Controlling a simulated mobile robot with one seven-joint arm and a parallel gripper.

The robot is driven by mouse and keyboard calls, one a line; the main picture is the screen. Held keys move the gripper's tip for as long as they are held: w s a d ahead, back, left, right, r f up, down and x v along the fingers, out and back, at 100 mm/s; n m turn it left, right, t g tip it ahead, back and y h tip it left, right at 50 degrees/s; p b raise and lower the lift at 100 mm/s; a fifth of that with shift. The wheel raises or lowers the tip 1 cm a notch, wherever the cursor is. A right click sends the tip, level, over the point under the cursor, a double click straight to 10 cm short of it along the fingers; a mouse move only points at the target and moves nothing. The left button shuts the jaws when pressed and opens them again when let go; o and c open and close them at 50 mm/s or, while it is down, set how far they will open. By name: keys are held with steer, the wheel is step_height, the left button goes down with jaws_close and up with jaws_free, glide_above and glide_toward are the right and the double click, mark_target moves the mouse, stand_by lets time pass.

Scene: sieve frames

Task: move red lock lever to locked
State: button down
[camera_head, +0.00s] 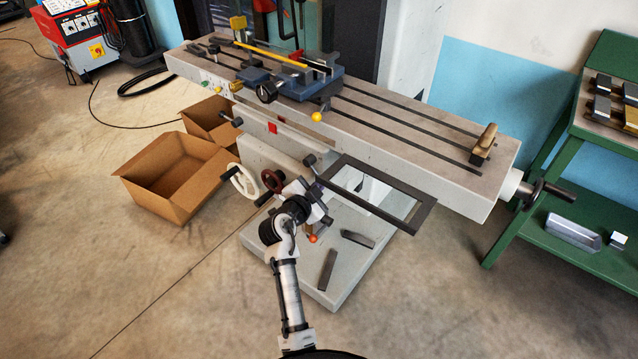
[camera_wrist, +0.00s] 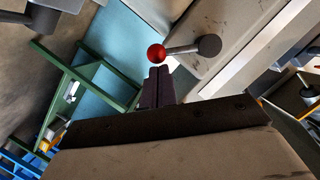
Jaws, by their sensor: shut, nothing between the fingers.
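The red lock lever shows in the wrist view as a red ball knob (camera_wrist: 156,54) on a short grey rod. The rod runs right to a round dark hub on a pale machine face. My gripper (camera_wrist: 158,72) has its fingers shut together and empty. In the wrist view the fingertips lie just below the red ball; I cannot tell whether they touch it. In the head view my arm reaches to the front of the milling machine, and the fingertips are not clear there. An orange-red ball (camera_head: 312,239) shows just below my wrist; I cannot tell if it is the same knob.
The machine table (camera_head: 430,140) carries a blue vise (camera_head: 310,85). A dark rectangular frame (camera_head: 425,215) lies right of my wrist, and handwheels (camera_head: 243,181) lie left. Cardboard boxes (camera_head: 170,180) stand on the floor at left, a green shelf (camera_head: 560,165) at right. The front floor is clear.

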steer(key=shift+f, duration=0.1)
steer(key=f+m+b, duration=0.1)
steer(key=b, duration=0.3)
steer(key=m+b, duration=0.1)
steer(key=b, duration=0.4)
steer(key=shift+w+a+f+t+y, duration=0.2)
steer(key=shift+a+f+t+y, duration=0.1)
steer(key=shift+f+t, duration=0.1)
steer(key=shift+b, duration=0.3)
steer(key=shift+r, duration=0.15)
steer(key=shift+s, duration=0.1)
